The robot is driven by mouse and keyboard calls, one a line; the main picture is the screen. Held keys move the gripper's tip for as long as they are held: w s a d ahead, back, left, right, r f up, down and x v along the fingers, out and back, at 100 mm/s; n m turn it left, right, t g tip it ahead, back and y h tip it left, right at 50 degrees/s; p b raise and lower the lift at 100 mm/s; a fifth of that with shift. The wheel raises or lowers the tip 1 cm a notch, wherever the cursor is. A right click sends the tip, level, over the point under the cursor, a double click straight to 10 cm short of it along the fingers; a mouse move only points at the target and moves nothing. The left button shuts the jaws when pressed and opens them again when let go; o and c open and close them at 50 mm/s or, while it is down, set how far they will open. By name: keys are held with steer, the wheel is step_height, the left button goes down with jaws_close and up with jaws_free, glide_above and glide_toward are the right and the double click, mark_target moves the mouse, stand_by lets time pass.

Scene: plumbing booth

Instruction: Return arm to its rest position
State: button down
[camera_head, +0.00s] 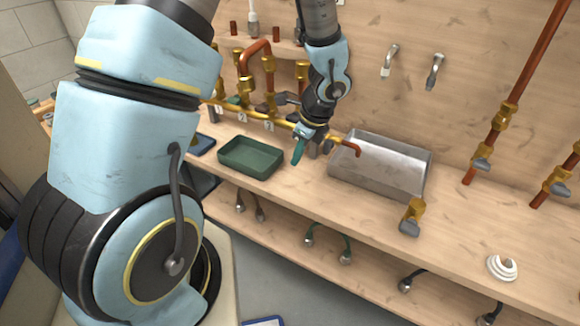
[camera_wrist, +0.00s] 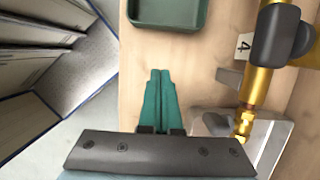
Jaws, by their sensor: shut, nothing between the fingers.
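My gripper (camera_head: 299,150) has green fingers and is above the workbench, between the green tray and the metal basin. In the wrist view, the two green fingers of my gripper (camera_wrist: 160,82) lie side by side, shut with nothing between them. The wooden bench top (camera_head: 300,192) is below the gripper.
A green tray (camera_head: 250,171) stands left of the gripper; it shows in the wrist view (camera_wrist: 168,27). A metal basin (camera_head: 350,188) is to the right. Brass and copper pipes with valves (camera_head: 285,122) run behind. A brass valve (camera_head: 412,215) and white coil (camera_head: 501,267) are farther right.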

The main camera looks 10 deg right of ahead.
steer(key=v, duration=0.5)
steer(key=s+a+r+n+h, duration=0.1)
steer(key=a+r+n, duration=0.3)
steer(key=a+n, duration=0.7)
steer(key=s+a+r+n+h, duration=0.1)
steer(key=s+a+r+n, duration=0.1)
steer(key=a+n, duration=0.9)
steer(key=r+n, duration=0.1)
steer(key=n, duration=0.2)
steer(key=shift+a+r+n+g+h, duration=0.15)
steer(key=shift+r+n+g+h, duration=0.15)
steer(key=shift+r+g, duration=0.1)
